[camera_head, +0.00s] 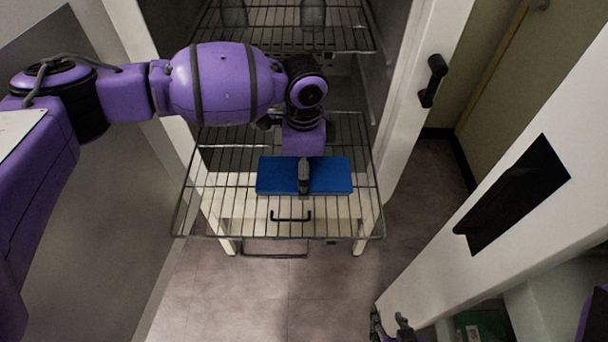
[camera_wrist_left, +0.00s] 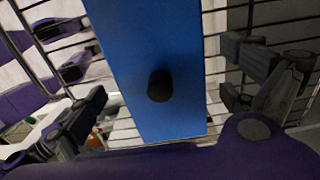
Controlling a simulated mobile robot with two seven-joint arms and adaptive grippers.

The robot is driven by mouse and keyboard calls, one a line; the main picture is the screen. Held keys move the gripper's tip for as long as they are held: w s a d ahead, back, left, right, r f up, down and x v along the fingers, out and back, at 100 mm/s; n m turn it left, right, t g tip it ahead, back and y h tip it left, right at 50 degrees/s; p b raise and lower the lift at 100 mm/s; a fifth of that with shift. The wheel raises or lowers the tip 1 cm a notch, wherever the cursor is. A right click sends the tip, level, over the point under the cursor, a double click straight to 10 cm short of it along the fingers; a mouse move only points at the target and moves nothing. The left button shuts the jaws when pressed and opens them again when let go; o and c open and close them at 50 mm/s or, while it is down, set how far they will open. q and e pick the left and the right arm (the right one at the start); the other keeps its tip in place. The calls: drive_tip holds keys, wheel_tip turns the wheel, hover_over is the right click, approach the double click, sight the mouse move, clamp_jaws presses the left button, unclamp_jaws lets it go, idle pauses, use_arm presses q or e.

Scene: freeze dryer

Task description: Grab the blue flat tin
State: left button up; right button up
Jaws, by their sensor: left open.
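The blue flat tin (camera_head: 335,176) lies on a pulled-out wire shelf in the middle of the head view. It also fills the middle of the left wrist view (camera_wrist_left: 150,50), with a dark round knob on its top. My left gripper (camera_wrist_left: 167,97) is open over the tin, one finger on each side of it. In the head view one left finger shows in front of the tin, and the other is hidden. I cannot tell whether the fingers touch it. My right gripper (camera_head: 392,327) shows partly at the bottom, by the lower edge of the open door.
The wire shelf (camera_head: 215,215) sticks out of the freeze dryer cabinet. An upper rack (camera_head: 340,38) holds glass vessels. The open white door (camera_head: 480,260) stands at the right. A white wall with a dark handle (camera_head: 432,82) is right of the opening. Floor (camera_head: 270,300) in front is clear.

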use_arm(q)
drive_tip(key=c, duration=1.5)
